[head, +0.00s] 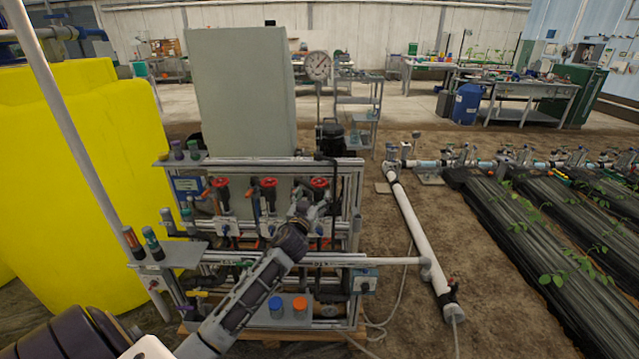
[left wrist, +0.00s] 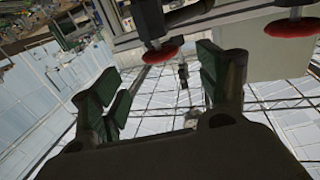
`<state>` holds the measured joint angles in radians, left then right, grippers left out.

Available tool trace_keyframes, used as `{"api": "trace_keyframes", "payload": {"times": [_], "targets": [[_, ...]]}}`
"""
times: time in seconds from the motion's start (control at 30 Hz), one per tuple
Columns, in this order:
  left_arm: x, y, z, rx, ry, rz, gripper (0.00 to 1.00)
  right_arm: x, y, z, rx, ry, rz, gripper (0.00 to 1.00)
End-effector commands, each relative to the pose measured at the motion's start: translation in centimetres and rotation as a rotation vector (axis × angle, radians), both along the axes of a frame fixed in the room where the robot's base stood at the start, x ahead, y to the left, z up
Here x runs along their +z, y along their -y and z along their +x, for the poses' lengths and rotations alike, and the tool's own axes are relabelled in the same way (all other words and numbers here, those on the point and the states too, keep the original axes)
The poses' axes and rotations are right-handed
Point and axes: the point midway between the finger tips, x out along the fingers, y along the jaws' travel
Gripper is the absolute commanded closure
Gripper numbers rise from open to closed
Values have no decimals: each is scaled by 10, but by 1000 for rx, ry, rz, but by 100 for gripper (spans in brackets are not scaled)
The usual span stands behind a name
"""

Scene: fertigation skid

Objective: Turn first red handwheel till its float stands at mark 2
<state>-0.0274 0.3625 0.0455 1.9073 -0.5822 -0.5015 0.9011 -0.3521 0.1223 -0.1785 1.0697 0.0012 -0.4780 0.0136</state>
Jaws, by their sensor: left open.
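Three red handwheels stand in a row on the skid in the head view: a left one (head: 220,182), a middle one (head: 268,182) and a right one (head: 319,183). My left gripper (head: 308,208) is just below the right handwheel in the picture. In the left wrist view the left gripper (left wrist: 157,70) is open and empty. One red handwheel (left wrist: 162,53) shows between its fingertips, apart from them. Another red handwheel (left wrist: 290,27) is at the upper right. The floats and their marks are too small or hidden to read. My right gripper is not in view.
A grey cabinet (head: 242,90) stands behind the skid, with a round gauge (head: 318,66) beside it. A yellow tank (head: 75,190) is at the left. Blue and orange caps (head: 276,304) sit low on the skid. A white pipe (head: 415,225) lies on the soil at the right.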

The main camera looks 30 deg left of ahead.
Motion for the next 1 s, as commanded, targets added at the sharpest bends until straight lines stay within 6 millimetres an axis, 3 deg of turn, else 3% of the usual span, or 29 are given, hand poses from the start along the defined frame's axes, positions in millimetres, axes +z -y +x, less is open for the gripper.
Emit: {"api": "trace_keyframes", "payload": {"times": [1.0], "targets": [[1, -27, 78, 1, 0, 2, 25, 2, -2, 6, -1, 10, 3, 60]]}}
